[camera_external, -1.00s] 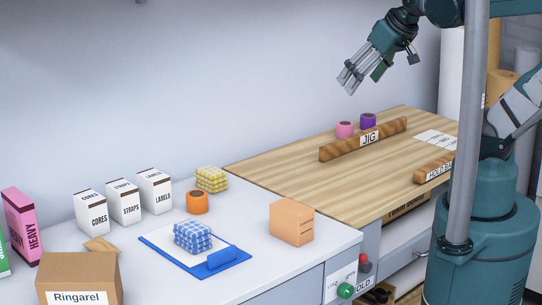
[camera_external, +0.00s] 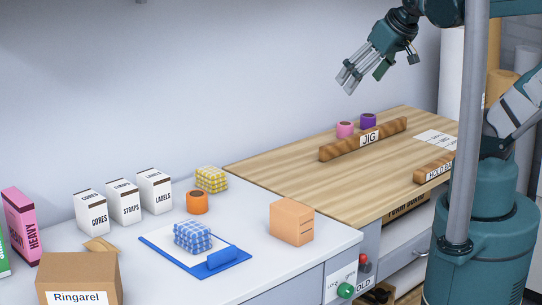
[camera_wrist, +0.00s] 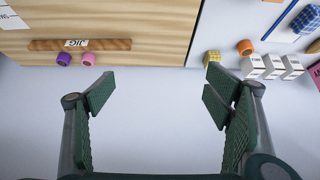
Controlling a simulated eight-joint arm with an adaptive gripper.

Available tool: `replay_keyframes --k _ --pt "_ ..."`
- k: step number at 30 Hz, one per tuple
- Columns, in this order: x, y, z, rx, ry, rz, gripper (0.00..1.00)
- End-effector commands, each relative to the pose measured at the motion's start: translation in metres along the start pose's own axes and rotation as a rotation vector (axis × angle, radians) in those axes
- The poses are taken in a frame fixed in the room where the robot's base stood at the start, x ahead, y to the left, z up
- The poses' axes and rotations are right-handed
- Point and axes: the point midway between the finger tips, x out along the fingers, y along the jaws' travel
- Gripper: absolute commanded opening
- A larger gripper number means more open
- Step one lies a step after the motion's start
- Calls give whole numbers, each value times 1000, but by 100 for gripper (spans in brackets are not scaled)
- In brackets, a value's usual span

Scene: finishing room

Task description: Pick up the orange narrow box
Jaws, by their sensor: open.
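A light orange box (camera_external: 291,223) stands on the white table near its right front corner, in the external view. It looks squat rather than clearly narrow, and no other orange box shows. An orange tape roll (camera_external: 197,202) stands further back, and it also shows in the wrist view (camera_wrist: 244,47). My gripper (camera_external: 351,82) is open and empty, high above the back of the wooden bench, far from the orange box. In the wrist view its fingers (camera_wrist: 160,95) are spread wide with nothing between them. The orange box is not visible in the wrist view.
The white table (camera_external: 260,265) holds a blue clipboard (camera_external: 160,247) with a blue checked bundle (camera_external: 192,237), a yellow checked bundle (camera_external: 211,179), several white cartons (camera_external: 123,203) and a brown box (camera_external: 78,280).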

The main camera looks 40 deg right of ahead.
Motion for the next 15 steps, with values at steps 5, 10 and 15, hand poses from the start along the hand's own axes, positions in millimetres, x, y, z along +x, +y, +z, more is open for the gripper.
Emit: replay_keyframes --k 5,10,15 --pt "0 0 0 0 0 0 78" --pt "2 -3 0 13 -5 -4 78" --pt "9 -12 -1 69 -27 -16 78"
